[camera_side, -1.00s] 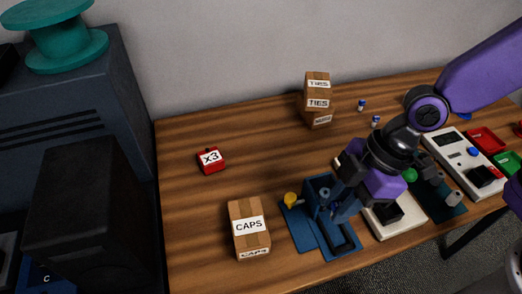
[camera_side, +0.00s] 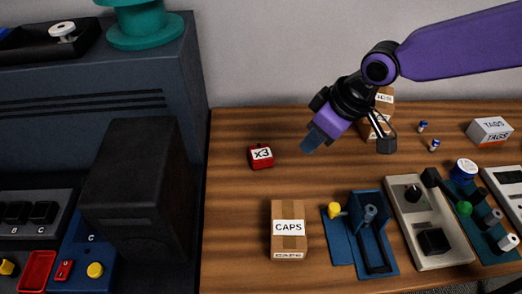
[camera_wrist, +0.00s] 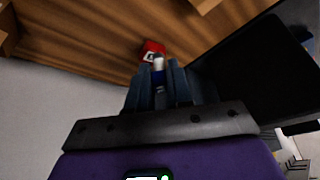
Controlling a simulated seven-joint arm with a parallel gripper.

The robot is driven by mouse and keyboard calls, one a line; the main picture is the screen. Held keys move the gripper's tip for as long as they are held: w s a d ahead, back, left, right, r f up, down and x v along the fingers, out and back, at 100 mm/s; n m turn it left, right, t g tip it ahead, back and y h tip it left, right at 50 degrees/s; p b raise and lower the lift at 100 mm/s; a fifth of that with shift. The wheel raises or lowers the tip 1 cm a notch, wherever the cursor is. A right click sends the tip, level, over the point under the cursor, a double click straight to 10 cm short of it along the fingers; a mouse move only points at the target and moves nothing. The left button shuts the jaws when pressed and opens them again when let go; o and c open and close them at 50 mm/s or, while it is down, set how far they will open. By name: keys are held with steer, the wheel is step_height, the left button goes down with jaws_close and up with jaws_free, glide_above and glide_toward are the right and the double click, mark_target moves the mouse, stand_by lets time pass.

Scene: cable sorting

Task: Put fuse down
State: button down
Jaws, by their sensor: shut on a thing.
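My gripper (camera_side: 309,145) is in the air above the wood table, between the red X3 block (camera_side: 261,157) and the brown stacked boxes. In the wrist view its fingers (camera_wrist: 161,76) are shut on a small fuse (camera_wrist: 158,66) with a white end and a blue body. The fuse cannot be made out in the side view. The red block also shows in the wrist view (camera_wrist: 152,47), just beyond the fuse and seemingly apart from it. Two similar blue and white pieces (camera_side: 423,126) (camera_side: 434,144) stand at the back right of the table.
A CAPS box (camera_side: 289,230) stands at the front. The blue fixture (camera_side: 371,235) with a yellow knob is beside it, then a white switch panel (camera_side: 425,225). A dark cabinet (camera_side: 100,75) borders the table's left. Table around the red block is clear.

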steer(key=shift+w+a+r+m, duration=0.1)
steer(key=shift+w+m, duration=0.2)
steer(key=shift+w, duration=0.3)
glide_toward(254, 152)
steer(key=shift+w+a+f, duration=0.35)
steer(key=shift+a+f, duration=0.1)
steer(key=shift+a, duration=0.1)
steer(key=shift+w+a+f, duration=0.3)
steer(key=shift+w+f, duration=0.05)
steer(key=shift+f, duration=1.65)
steer(key=shift+f, duration=0.15)
steer(key=c, duration=1)
jaws_free()
steer(key=shift+c, duration=0.2)
